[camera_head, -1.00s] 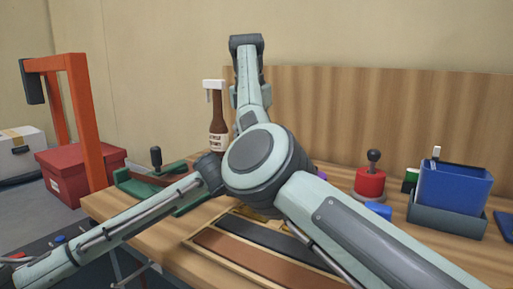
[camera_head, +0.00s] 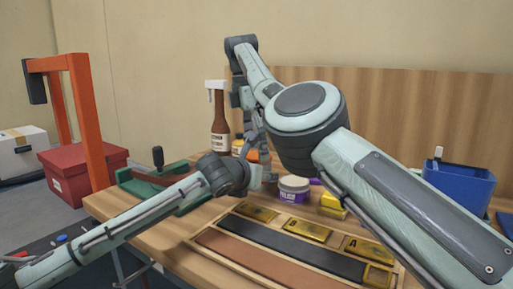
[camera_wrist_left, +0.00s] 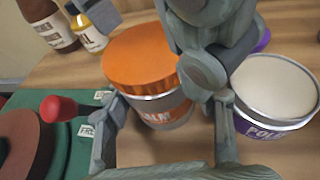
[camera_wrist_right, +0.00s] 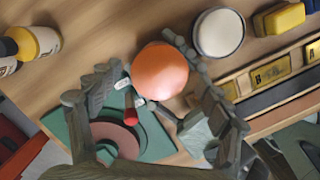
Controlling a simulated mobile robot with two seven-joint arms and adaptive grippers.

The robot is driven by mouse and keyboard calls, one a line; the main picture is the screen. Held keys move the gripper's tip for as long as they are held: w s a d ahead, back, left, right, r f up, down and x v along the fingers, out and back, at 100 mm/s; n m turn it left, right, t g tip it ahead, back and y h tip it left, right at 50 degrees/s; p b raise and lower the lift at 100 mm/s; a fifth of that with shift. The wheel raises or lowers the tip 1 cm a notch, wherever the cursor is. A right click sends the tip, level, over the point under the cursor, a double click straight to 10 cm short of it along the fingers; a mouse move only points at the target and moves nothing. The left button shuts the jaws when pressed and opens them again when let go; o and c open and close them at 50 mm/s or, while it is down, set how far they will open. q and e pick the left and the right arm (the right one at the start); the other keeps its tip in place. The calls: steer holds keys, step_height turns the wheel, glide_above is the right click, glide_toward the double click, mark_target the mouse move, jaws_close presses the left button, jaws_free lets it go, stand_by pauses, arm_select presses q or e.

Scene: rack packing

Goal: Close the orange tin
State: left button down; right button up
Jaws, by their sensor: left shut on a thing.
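The orange tin (camera_wrist_left: 163,110) stands upright on the table in the left wrist view, with its orange lid (camera_wrist_left: 140,55) on top. A silver band shows below the lid; I cannot tell whether the lid is fully pressed down. The lid fills the middle of the right wrist view (camera_wrist_right: 160,70). In the head view only a small orange patch shows behind my grippers. My left gripper (camera_wrist_left: 165,115) is shut on the tin's body, one finger at each side. My right gripper (camera_wrist_right: 150,60) is above, its fingers spread on both sides of the lid, with a gap on the left.
A purple-labelled tin (camera_head: 293,188) stands close right of the orange tin. A brown bottle (camera_head: 220,125) and a yellow bottle (camera_wrist_right: 35,43) stand behind. A green fixture with a red-tipped handle (camera_wrist_left: 60,108) is close left. A wooden tray with gold bars (camera_head: 308,230) lies in front.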

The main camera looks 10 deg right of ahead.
steer(key=o, duration=0.5)
arm_select(q)
steer(key=shift+c, duration=2.3)
jaws_free()
steer(key=v, duration=1.2)
steer(key=shift+r, duration=0.1)
